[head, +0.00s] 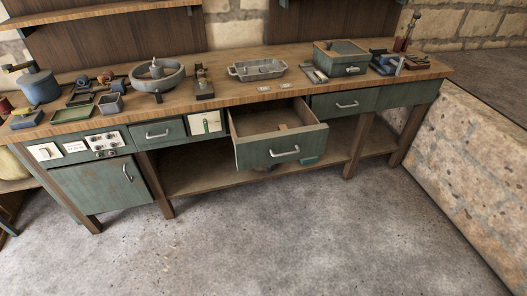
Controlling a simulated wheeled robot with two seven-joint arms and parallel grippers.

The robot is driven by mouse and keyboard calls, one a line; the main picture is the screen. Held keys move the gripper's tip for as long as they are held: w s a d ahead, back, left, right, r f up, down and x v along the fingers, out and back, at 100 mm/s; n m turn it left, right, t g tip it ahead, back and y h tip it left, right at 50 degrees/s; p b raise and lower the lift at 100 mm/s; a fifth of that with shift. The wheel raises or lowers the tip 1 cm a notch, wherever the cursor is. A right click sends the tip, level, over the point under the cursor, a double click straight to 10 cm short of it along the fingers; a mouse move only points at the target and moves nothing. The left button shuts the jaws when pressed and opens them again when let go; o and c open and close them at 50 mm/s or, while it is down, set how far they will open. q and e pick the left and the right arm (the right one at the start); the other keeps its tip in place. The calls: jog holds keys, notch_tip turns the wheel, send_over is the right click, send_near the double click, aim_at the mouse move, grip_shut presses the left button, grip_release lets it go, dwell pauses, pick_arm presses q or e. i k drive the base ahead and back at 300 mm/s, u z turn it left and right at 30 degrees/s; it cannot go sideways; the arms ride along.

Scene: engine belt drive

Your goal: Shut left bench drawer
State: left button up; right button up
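The workbench (225,92) has a wooden top and green drawer fronts. One wooden drawer (282,151) with a green front and a pale bar handle (285,153) is pulled far out near the middle of the bench. A small brownish thing lies inside it. To its left, a green drawer (157,134) with a bar handle looks shut. To its right, another green drawer (345,104) also looks shut. Neither of my grippers shows in this view.
A green cabinet door (101,187) is shut at the lower left. A lower shelf (215,176) runs under the bench between the legs. The concrete floor (260,240) in front is clear. A stone wall (463,165) bounds the right side.

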aim_at(258, 142)
jog(key=u, duration=1.15)
jog(key=i, duration=0.75)
jog(key=z, duration=0.6)
